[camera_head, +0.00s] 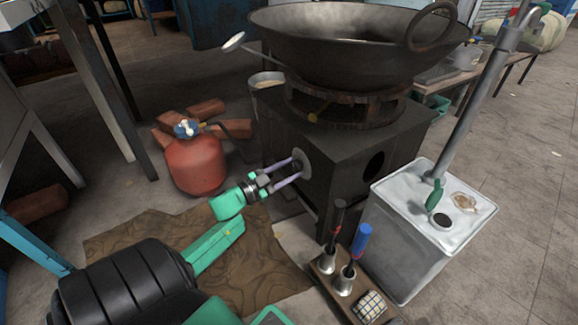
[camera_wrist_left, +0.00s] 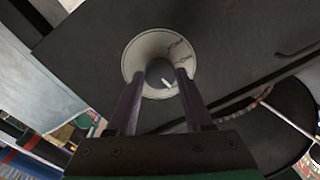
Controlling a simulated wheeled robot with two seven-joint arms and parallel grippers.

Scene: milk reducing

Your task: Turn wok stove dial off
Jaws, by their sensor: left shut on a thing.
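The wok stove (camera_head: 335,140) is a dark box with a large black wok (camera_head: 350,50) on a burner ring on top. Its dial (camera_head: 300,160) is on the front left face. In the left wrist view the dial (camera_wrist_left: 160,72) is a dark knob with a white pointer mark on a round light plate (camera_wrist_left: 138,60) with printed marks. My left gripper (camera_head: 295,165) is at the dial, with its two purple fingers on either side of the knob and shut on it. The fingers partly hide the plate's lower edge. My right gripper is not in view.
A red gas cylinder (camera_head: 195,165) stands left of the stove near several bricks (camera_head: 205,108). A metal canister (camera_head: 405,245) stands at the right front. A small wooden stand (camera_head: 328,284) holds torch-like tools. A brown mat (camera_head: 140,238) lies below my left arm.

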